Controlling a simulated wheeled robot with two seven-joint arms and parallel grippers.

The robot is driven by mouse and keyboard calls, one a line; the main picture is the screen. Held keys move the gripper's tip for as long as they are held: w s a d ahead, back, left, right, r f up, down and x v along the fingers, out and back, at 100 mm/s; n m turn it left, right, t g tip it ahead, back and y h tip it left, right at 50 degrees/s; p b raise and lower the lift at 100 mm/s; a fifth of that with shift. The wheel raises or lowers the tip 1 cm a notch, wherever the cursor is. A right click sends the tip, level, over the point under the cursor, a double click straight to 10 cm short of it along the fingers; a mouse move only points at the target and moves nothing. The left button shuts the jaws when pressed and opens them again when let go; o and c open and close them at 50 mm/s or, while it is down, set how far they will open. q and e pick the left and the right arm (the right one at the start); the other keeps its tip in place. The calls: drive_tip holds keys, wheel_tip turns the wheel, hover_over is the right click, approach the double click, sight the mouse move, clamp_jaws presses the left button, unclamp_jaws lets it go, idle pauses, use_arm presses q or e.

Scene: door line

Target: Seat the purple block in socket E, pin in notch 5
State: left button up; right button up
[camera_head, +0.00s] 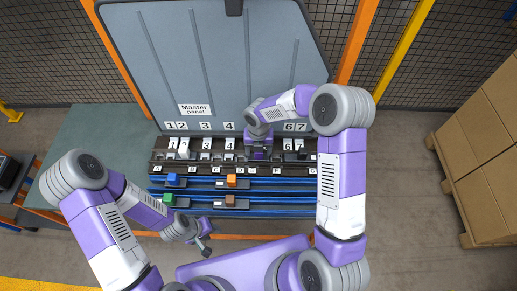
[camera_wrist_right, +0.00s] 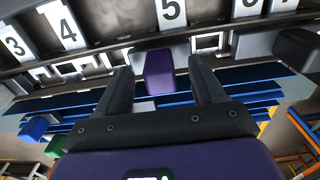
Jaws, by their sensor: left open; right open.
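The purple block (camera_wrist_right: 159,72) shows in the right wrist view below the number 5 label (camera_wrist_right: 171,12), at the dark socket rail. My right gripper (camera_wrist_right: 162,75) is open, with one finger on each side of the block and a visible gap to each. In the head view my right gripper (camera_head: 258,150) is over the rail between labels 4 and 6 and hides the block and label 5. I cannot tell how the block's pin sits in the notch. My left gripper (camera_head: 204,246) is open and empty, in front of the blue rails at lower left.
The dark socket rail (camera_head: 200,157) runs below the grey master panel (camera_head: 205,70). On the blue rails stand a blue block (camera_head: 173,180), an orange block (camera_head: 232,181), a green block (camera_head: 169,199) and a brown block (camera_head: 230,200). Cardboard boxes (camera_head: 475,140) stand at right.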

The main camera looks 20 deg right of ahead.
wheel_tip(320, 180, up, 8)
drive_tip(key=shift+f+p, duration=0.2)
drive_tip(key=shift+p, duration=0.2)
idle(0.5)
